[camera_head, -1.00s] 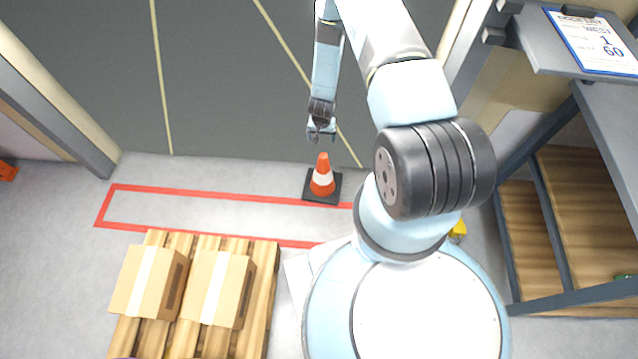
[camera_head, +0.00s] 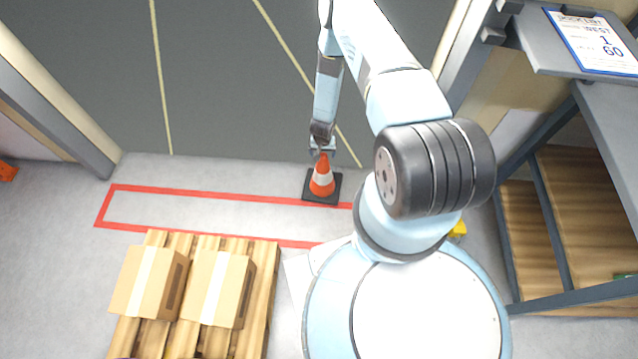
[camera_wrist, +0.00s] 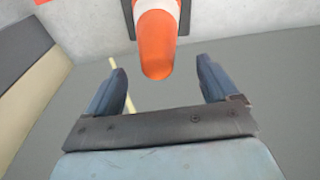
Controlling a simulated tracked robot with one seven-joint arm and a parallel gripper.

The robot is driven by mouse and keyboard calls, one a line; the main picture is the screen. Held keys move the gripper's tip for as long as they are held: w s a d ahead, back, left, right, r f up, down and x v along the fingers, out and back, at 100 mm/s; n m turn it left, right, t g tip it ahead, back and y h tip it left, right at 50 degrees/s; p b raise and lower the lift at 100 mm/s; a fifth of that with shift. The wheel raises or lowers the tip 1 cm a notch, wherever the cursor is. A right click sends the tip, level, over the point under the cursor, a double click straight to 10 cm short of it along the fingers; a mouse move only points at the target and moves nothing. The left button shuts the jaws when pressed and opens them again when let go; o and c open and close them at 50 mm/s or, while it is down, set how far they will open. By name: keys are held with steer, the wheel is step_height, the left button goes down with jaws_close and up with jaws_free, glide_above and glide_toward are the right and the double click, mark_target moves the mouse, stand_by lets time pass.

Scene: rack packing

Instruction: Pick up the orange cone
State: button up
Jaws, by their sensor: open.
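The orange cone (camera_head: 322,182) has a white band and a black square base, and it stands upright on the grey floor by the red floor line. My gripper (camera_head: 322,152) is right at the cone's top in the head view. In the wrist view the cone (camera_wrist: 157,45) shows at the top of the picture, with its rounded tip pointing toward my gripper (camera_wrist: 160,82). The tip lies at the mouth between my two spread fingers, with space on both sides. My gripper is open and holds nothing.
A wooden pallet (camera_head: 263,285) with two cardboard boxes (camera_head: 150,282) (camera_head: 217,290) stands at the lower left. A grey shelf rack (camera_head: 540,200) with a clipboard (camera_head: 592,40) is on the right. The floor left of the cone is clear.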

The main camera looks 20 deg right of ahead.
mark_target(323, 172)
steer(key=shift+w+d+f, duration=0.1)
steer(key=shift+f, duration=1.2)
steer(key=shift+w+d+f, duration=0.1)
steer(key=shift+f, duration=1.15)
jaws_close()
